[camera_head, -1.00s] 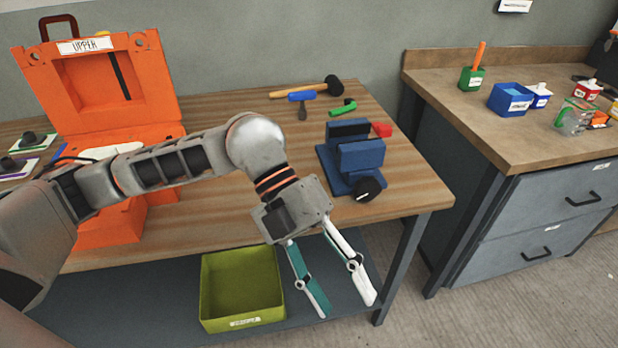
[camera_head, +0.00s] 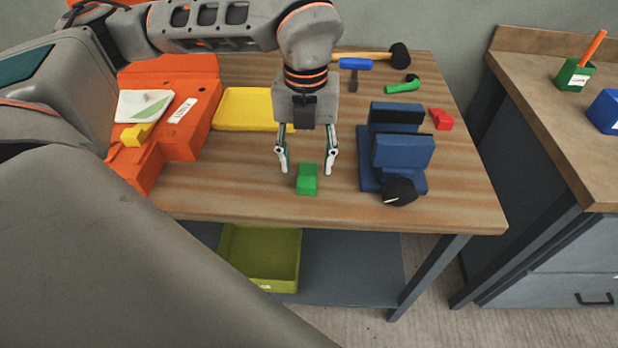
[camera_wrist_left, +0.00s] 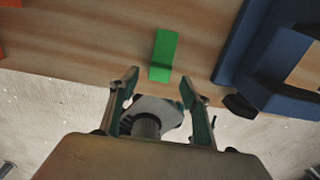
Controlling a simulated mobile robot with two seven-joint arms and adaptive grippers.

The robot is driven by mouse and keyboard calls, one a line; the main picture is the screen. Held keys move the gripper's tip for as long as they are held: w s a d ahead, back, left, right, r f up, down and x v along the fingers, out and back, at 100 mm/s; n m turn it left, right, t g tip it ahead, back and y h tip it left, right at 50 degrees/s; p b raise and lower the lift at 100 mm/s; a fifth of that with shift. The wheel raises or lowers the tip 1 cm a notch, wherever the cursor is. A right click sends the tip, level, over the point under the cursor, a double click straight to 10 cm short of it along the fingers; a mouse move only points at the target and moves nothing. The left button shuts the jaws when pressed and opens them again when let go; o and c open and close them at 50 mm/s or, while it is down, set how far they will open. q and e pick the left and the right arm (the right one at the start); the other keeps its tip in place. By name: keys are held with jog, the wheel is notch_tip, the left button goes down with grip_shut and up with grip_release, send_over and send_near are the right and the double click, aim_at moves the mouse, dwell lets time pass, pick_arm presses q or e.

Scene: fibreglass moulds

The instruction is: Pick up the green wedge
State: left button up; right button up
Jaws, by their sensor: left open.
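The green wedge (camera_head: 307,180) lies on the wooden table near its front edge. It also shows in the left wrist view (camera_wrist_left: 163,56), just beyond the fingertips and between their lines. My left gripper (camera_head: 307,172) is open and empty, its two fingers pointing down, with the wedge between and slightly in front of the fingertips in the head view. In the left wrist view, my left gripper (camera_wrist_left: 160,80) has its fingers wide apart and not touching the wedge. My right gripper is not in view.
A blue vise (camera_head: 402,150) stands right of the wedge, with a red block (camera_head: 441,119) behind it. Hammers (camera_head: 356,66) and a green-handled tool (camera_head: 403,86) lie behind. An olive bin (camera_head: 296,262) sits on the lower shelf.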

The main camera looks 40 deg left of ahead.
aim_at(308, 178)
pick_arm(q)
notch_tip(308, 178, down, 4)
jog(key=shift+r, duration=0.1)
jog(key=shift+f, duration=0.25)
jog(key=c, duration=1.2)
jog(key=shift+w+r, duration=0.1)
jog(key=shift+r, duration=0.4)
jog(key=shift+r+p, duration=1.05)
jog(key=shift+r, duration=8.5)
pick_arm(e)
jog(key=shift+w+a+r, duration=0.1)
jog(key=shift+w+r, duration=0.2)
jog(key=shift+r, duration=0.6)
